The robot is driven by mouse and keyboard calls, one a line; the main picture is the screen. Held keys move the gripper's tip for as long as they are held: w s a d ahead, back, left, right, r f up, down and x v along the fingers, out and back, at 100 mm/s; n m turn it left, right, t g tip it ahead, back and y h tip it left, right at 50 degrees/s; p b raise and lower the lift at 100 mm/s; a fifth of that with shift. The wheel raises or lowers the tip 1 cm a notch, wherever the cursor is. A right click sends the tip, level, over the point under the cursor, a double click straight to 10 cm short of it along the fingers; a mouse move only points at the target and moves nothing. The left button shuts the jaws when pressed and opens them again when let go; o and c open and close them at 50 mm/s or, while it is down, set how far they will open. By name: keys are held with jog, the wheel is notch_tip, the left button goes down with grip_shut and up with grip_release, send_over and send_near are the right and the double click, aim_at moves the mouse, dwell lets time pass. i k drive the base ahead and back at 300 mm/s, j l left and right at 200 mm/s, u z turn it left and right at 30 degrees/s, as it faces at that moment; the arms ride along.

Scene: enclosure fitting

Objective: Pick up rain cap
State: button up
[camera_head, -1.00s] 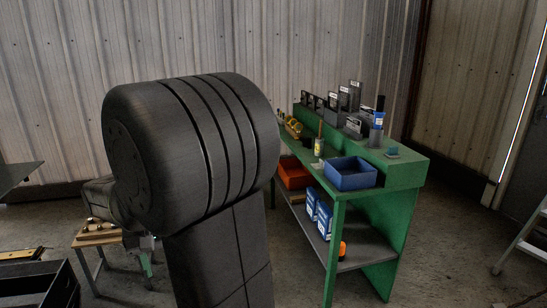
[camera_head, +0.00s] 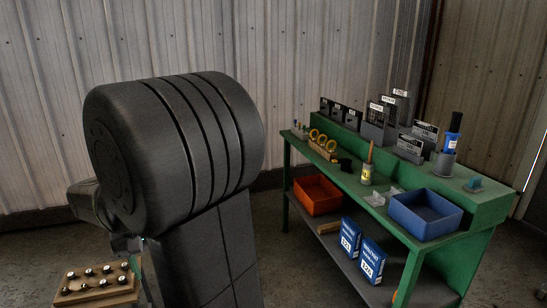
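I cannot pick out the rain cap for certain in the head view. A small black item (camera_head: 345,164) lies on the green bench's top, but it is too small to name. My gripper is not in view. My own large dark arm links fill the left middle and hide what is behind them.
The green bench (camera_head: 481,215) stands at right. An orange bin (camera_head: 317,209) and blue boxes (camera_head: 372,261) sit below. A wooden rack (camera_head: 96,298) with several small fittings is lower left.

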aim_at(345, 166)
jog(key=i+z, duration=0.15)
jog(key=i, duration=0.65)
jog(key=i+j+z, duration=0.15)
jog(key=i, duration=0.7)
jog(key=i+z, duration=0.3)
jog(key=z, duration=0.2)
jog(key=i+z, duration=0.25)
jog(key=z, duration=0.25)
jog(key=i+j+z, duration=0.15)
jog(key=i+z, duration=0.15)
jog(key=z, duration=0.15)
jog(key=i+z, duration=0.3)
jog(key=j+z, duration=0.15)
jog(key=z, duration=0.15)
jog(key=i, duration=0.05)
